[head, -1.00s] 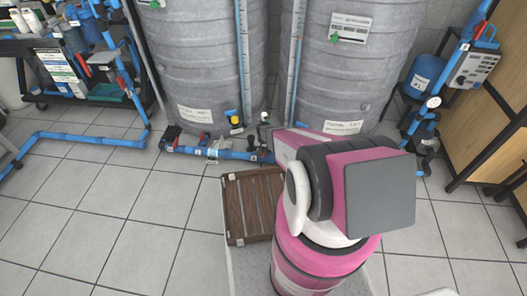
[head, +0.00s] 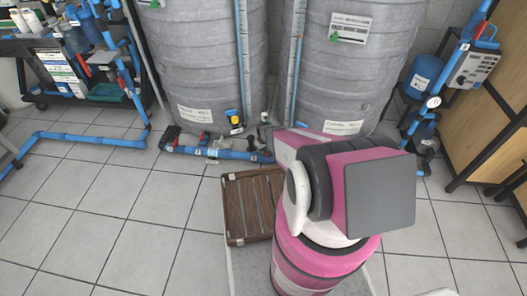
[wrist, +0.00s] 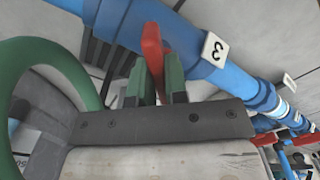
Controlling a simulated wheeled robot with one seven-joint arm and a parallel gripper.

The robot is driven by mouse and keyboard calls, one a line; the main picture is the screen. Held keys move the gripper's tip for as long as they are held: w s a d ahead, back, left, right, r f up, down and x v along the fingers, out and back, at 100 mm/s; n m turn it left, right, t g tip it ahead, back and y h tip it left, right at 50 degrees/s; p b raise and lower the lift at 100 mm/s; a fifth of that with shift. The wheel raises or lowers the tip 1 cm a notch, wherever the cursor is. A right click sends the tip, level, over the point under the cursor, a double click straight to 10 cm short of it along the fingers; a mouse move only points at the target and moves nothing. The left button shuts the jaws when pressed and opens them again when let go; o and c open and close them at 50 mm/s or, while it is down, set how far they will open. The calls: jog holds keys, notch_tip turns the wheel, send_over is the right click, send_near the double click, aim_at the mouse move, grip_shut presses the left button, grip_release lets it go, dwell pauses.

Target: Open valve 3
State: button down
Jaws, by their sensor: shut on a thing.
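In the wrist view, the red handle of a valve (wrist: 152,48) stands between the green-padded fingers of my gripper (wrist: 155,78). My gripper is shut on this handle. The blue pipe (wrist: 195,55) runs diagonally just behind it, and a white tag (wrist: 214,49) marked 3 sits on the pipe right beside the handle. The handle lies at an angle across the pipe rather than in line with it. In the head view, the low blue pipe (head: 215,153) runs along the floor before the tanks. My arm hides the gripper and the held handle there.
Two large grey tanks (head: 203,65) (head: 355,60) stand behind the pipe. A brown slatted case (head: 248,205) lies beside my arm. A rack with blue pipework (head: 75,60) is at the left and a wooden cabinet (head: 490,100) at the right.

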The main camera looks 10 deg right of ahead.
jog(key=n, duration=0.4)
jog(key=shift+n, duration=2.6)
jog(key=c, duration=1.1)
grip_release()
jog(key=shift+c, duration=0.2)
jog(key=shift+r, duration=0.1)
notch_tip(320, 180, up, 11)
jog(key=shift+f, duration=0.2)
